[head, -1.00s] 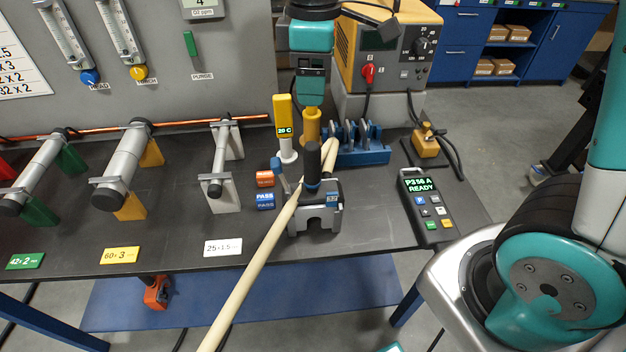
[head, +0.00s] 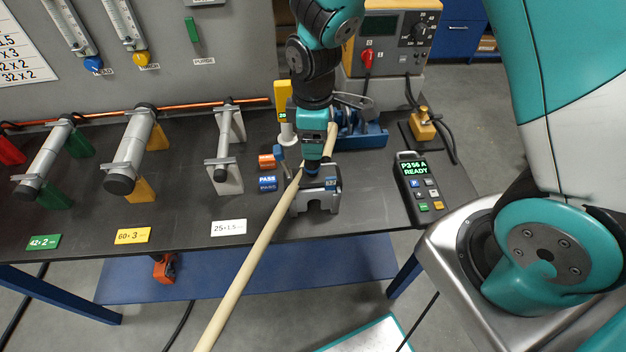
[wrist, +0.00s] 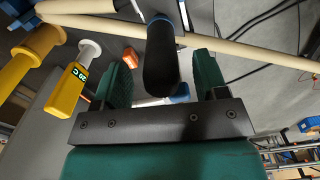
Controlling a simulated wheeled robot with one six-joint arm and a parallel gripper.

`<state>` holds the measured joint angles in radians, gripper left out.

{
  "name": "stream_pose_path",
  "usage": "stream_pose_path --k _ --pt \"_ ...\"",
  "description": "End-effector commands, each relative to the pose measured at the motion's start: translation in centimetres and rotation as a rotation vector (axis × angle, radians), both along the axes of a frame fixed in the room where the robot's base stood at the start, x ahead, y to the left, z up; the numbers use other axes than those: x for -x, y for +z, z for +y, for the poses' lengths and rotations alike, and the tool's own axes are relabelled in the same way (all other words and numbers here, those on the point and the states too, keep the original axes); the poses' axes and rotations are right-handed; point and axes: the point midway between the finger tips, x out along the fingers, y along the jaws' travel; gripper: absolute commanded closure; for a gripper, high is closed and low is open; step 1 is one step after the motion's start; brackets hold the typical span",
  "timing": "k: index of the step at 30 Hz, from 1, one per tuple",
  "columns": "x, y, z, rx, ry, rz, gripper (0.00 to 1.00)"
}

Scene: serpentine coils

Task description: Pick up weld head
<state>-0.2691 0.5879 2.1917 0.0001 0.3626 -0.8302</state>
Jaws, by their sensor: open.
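The weld head (head: 322,197) is a grey, fork-footed tool with a black upright handle and a small dark display. It stands on the dark bench top in the head view. Its black handle (wrist: 162,58) shows in the wrist view between my two green fingers. My gripper (wrist: 161,68) is open around the handle, with a gap visible at the right finger; contact at the left finger is hard to judge. In the head view my gripper (head: 314,152) is directly above the weld head and hides most of the handle.
A pale rod (head: 250,270) slants past the weld head and over the bench's front edge. A yellow "20 C" device (head: 284,103) and blue rack (head: 365,136) stand behind. Orange and blue blocks (head: 267,184) are close left. A control pendant (head: 415,190) lies right.

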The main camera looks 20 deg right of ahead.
Motion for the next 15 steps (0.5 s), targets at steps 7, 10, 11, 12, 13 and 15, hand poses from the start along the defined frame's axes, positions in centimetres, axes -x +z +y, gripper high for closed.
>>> stream_pose_path --k 7,10,11,12,13,15 --pt "0.1 -2.5 0.0 0.0 0.0 0.002 0.33" --pt "0.1 -2.8 0.0 0.0 0.0 0.0 0.33" --pt "0.1 -2.8 0.0 0.0 0.0 -0.001 0.33" --pt "0.1 -2.8 0.0 0.0 0.0 -0.001 0.33" --pt "0.1 -2.8 0.0 0.0 0.0 -0.001 0.33" --pt "0.1 -2.8 0.0 0.0 0.0 -0.001 0.36"
